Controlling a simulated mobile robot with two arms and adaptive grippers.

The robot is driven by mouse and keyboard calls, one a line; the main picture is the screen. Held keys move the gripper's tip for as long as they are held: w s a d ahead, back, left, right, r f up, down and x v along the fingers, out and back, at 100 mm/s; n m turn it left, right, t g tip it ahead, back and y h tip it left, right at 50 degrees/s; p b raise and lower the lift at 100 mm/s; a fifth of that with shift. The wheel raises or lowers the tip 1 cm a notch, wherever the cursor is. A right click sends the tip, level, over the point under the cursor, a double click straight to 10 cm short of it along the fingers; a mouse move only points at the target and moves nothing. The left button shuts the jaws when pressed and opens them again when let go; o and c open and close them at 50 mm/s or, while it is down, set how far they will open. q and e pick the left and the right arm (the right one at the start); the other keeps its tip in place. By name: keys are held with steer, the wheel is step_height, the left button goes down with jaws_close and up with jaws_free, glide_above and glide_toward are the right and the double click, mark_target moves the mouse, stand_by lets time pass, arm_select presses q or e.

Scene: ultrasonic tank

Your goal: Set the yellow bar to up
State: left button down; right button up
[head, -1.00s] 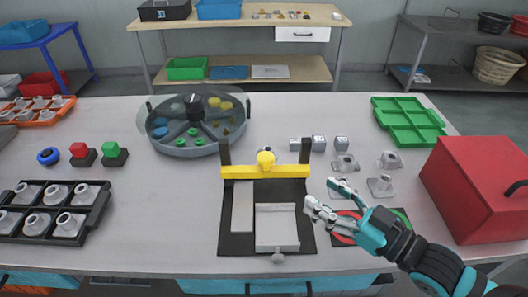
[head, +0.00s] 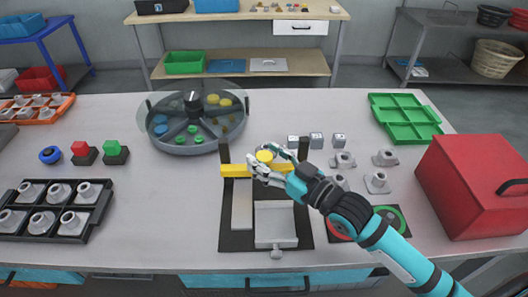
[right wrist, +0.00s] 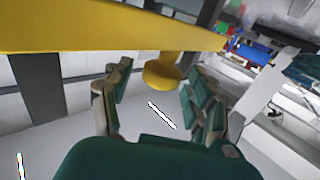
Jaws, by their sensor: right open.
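The yellow bar (head: 237,171) lies level between two dark upright posts at the back of a black base plate (head: 235,242). The post tops rise above it. A round yellow knob (head: 264,156) sits at its middle. My right gripper (head: 268,158) is open at the knob, with a finger to either side of it. The gripper and arm hide part of the bar's right half. In the right wrist view the bar (right wrist: 100,35) crosses the top and the knob (right wrist: 162,74) hangs between the open fingers (right wrist: 152,92). I cannot tell whether they touch it. My left gripper is not in view.
A light grey tray (head: 276,222) lies in front of the bar. Small grey blocks (head: 316,139) and metal parts (head: 377,182) stand to the right, near a red box (head: 473,185). A round tank (head: 190,145) stands behind left.

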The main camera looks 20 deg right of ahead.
steer(key=shift+w+a, duration=0.25)
steer(key=shift+w, duration=0.2)
steer(key=c, duration=1.1)
jaws_close()
